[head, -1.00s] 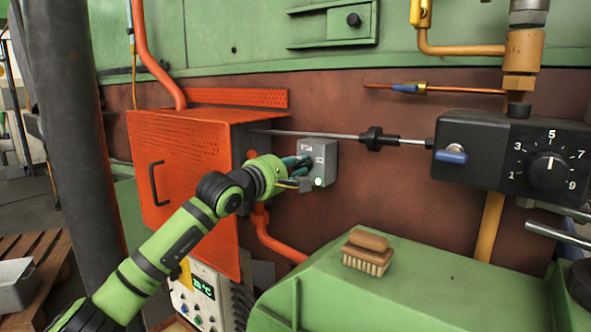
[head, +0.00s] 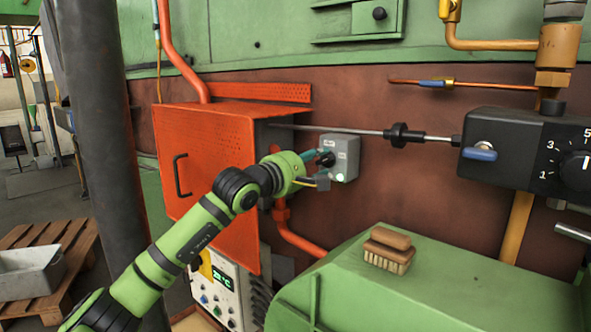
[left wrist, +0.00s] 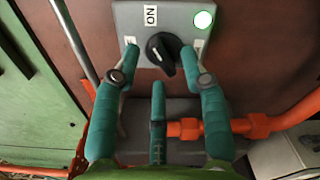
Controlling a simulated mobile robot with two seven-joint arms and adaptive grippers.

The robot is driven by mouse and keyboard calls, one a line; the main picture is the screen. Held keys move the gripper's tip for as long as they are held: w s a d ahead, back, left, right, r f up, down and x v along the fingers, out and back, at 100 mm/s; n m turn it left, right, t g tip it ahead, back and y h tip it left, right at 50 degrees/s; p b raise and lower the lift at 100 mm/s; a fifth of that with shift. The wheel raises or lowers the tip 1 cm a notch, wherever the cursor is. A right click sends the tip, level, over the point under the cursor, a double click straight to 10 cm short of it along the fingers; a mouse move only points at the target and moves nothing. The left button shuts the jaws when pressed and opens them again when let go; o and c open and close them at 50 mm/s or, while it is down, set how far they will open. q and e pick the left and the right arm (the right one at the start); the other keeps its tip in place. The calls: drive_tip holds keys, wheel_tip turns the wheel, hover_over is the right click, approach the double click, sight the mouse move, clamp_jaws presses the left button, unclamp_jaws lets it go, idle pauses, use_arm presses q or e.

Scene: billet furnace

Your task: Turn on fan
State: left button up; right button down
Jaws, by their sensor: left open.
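A small grey switch box (head: 345,160) is mounted on the brown wall, right of the orange box. In the left wrist view the switch box (left wrist: 185,16) carries a black rotary knob (left wrist: 163,50), an "ON" label above it and a lit green lamp (left wrist: 203,20). The knob's pointer is turned to the lower right. My left gripper (left wrist: 166,58) is open, with teal fingers on both sides of the knob. I cannot tell whether they touch it. In the head view my left gripper (head: 320,160) is at the box's front and partly hides the knob. My right gripper is out of view.
An orange perforated box (head: 205,160) stands close left of my arm. A green housing (head: 400,290) with a wooden brush (head: 388,250) on it lies below right. A black dial unit (head: 520,160) is at right. A dark pillar (head: 95,130) stands at left.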

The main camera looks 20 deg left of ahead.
use_arm(q)
drive_tip(key=v, duration=1)
drive_tip(key=shift+s, duration=0.35)
drive_tip(key=shift+a, duration=0.15)
